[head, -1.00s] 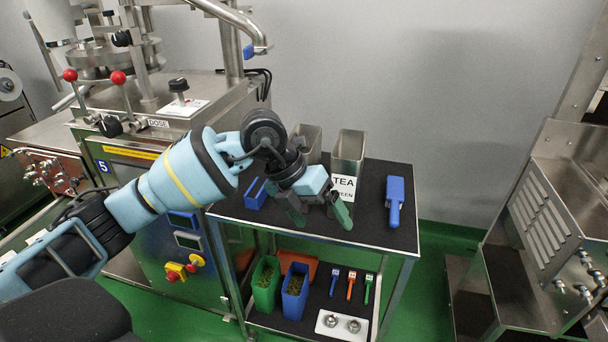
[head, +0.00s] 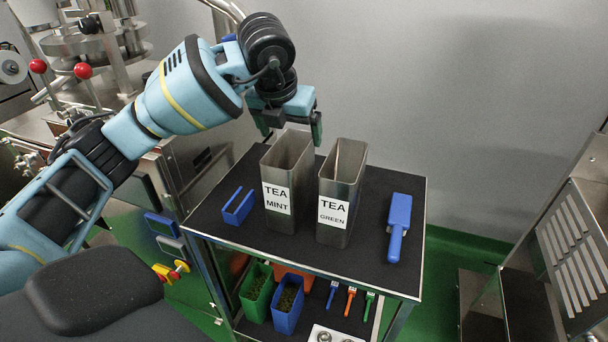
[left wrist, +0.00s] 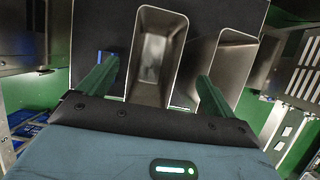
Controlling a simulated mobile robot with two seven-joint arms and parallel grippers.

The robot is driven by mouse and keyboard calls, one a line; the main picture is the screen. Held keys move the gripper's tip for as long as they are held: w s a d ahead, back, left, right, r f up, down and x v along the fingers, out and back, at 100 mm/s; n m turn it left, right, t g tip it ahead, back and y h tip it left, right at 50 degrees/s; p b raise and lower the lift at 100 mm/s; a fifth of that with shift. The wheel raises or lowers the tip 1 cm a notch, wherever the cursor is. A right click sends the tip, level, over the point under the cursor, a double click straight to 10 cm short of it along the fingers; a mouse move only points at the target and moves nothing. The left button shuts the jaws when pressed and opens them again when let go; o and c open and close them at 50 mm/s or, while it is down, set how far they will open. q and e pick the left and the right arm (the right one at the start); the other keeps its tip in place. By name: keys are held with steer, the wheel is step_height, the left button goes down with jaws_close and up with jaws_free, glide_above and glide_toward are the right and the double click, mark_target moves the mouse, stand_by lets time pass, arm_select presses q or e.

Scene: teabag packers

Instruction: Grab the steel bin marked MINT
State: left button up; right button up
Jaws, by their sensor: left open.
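The steel bin marked MINT (head: 277,195) stands upright and open-topped on the dark cart top. A similar steel bin marked GREEN (head: 333,213) stands close to its right. My left gripper (head: 294,127) is open and empty, above and slightly behind the MINT bin's rim. In the left wrist view, the MINT bin (left wrist: 153,62) shows between the two green fingers, and the GREEN bin (left wrist: 228,68) shows at the right, partly behind the right finger. I cannot tell any contact between the fingers and the bins. My right gripper is not in view.
A blue scoop (head: 398,226) lies right of the bins, and a blue holder (head: 238,206) sits left. The cart's lower shelf holds green (head: 256,291) and blue (head: 287,303) tubs and small tools. A steel machine stands left; steel equipment (head: 560,250) stands right.

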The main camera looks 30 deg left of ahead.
arm_select(q)
steer(key=x, duration=0.2)
steer(key=shift+s+a+f, duration=0.1)
steer(key=shift+f, duration=0.25)
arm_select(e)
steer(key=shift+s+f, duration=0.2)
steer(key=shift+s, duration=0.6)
arm_select(q)
steer(key=x, duration=0.5)
steer(key=shift+s+a, duration=0.2)
steer(key=shift+a, duration=0.05)
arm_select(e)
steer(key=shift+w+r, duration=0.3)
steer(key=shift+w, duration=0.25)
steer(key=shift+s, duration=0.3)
arm_select(q)
steer(key=shift+f, duration=0.2)
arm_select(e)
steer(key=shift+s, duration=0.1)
